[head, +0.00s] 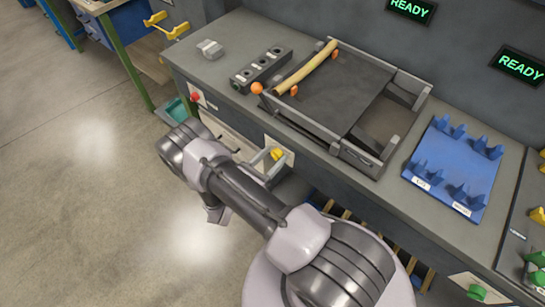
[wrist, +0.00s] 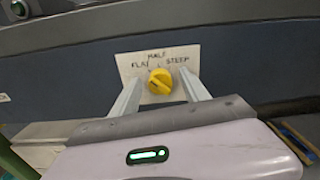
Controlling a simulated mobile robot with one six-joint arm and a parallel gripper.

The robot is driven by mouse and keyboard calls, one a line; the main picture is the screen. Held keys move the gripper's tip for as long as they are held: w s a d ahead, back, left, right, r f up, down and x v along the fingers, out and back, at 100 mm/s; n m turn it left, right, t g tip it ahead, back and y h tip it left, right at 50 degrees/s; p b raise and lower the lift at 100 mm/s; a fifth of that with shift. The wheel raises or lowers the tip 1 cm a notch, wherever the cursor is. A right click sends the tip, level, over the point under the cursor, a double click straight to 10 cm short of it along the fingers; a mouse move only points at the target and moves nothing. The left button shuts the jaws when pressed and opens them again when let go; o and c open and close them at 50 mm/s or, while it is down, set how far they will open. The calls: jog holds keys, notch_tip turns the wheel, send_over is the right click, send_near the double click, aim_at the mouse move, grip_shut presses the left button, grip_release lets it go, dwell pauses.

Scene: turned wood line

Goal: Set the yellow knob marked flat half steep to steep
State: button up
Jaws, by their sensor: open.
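The yellow knob (wrist: 160,82) sits on a pale plate (wrist: 128,62) marked flat, half and steep, left to right. A dark mark shows on the knob's left part; I cannot tell for sure which word it points to. In the head view the knob (head: 277,153) is on the front face of the grey bench. My gripper (wrist: 160,78) is open, with one finger on either side of the knob in the wrist view. I cannot tell whether the fingers touch it. In the head view my gripper (head: 268,162) is at the plate.
Above the knob, the bench top holds a dark tray (head: 340,100) with a wooden rod (head: 307,68), and a blue rack (head: 453,165) to the right. A red button (head: 195,97) is on the bench front to the left. The floor at left is clear.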

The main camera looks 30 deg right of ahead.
grip_shut()
jog(key=shift+m, duration=0.4)
jog(key=m+b, duration=0.1)
jog(key=m, duration=0.7)
jog(key=shift+s+f+b, duration=0.1)
jog(key=shift+b, duration=0.2)
jog(key=m, duration=0.4)
jog(key=shift+m+b, duration=0.3)
jog(key=shift+m, duration=0.1)
jog(key=shift+s+f+m, duration=0.1)
jog(key=shift+m, duration=2.2)
